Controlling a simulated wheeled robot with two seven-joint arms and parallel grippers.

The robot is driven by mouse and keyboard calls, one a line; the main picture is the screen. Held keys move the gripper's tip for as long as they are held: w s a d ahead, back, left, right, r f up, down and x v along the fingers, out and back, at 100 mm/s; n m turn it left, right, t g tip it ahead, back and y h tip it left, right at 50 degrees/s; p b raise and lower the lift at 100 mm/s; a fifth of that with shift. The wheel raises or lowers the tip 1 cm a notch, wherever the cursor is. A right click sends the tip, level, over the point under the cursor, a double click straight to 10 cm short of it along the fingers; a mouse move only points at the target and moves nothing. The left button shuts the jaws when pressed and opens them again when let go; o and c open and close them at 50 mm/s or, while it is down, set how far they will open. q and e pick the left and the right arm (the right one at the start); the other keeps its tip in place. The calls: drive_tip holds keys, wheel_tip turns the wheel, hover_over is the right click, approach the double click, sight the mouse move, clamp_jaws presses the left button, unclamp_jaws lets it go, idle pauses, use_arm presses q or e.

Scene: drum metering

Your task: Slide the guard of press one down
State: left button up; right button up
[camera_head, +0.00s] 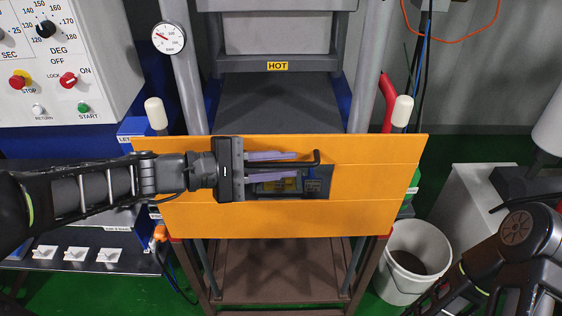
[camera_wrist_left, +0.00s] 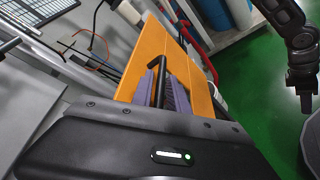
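The guard of press one is a wide orange panel (camera_head: 370,190) across the front of the press. It also shows in the left wrist view (camera_wrist_left: 150,45). A black bar handle (camera_head: 318,157) with a bent end is on its front, above a small dark opening or inset. My left gripper (camera_head: 300,164) comes in from the left, with one purple finger above the bar and one below. In the left wrist view the bar (camera_wrist_left: 161,70) fills the narrow gap between the fingers, which look closed on it.
Behind the guard is the press with a HOT label (camera_head: 278,66). White-tipped posts (camera_head: 156,113) stand at both sides. A control panel (camera_head: 65,60) is at the upper left. A white bucket (camera_head: 412,262) stands on the green floor at right. A brown frame (camera_head: 275,285) is below.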

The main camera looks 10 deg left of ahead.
use_arm(q)
clamp_jaws()
idle(1.4)
